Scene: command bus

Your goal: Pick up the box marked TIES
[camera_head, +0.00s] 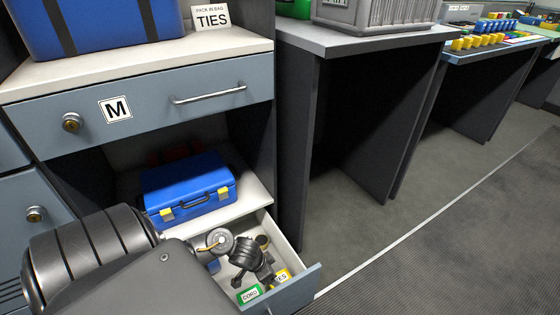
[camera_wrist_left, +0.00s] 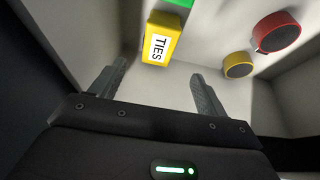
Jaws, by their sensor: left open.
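The yellow box marked TIES (camera_wrist_left: 161,40) lies in the open drawer, with its white label facing up. In the head view the TIES box (camera_head: 283,275) is partly hidden by my left gripper. My left gripper (camera_wrist_left: 158,88) is open inside the drawer. Its two fingers are apart, with the TIES box just beyond the gap between them and no contact visible. In the head view my left gripper (camera_head: 266,277) is above the drawer floor beside the box. My right gripper is not in view.
The drawer (camera_head: 300,290) also holds a green box marked CORD (camera_head: 250,294). A red round item (camera_wrist_left: 277,32) and a yellow round item (camera_wrist_left: 238,64) lie right of the TIES box. A blue case (camera_head: 187,187) stands on the shelf behind. A TIES card (camera_head: 211,17) stands on the counter.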

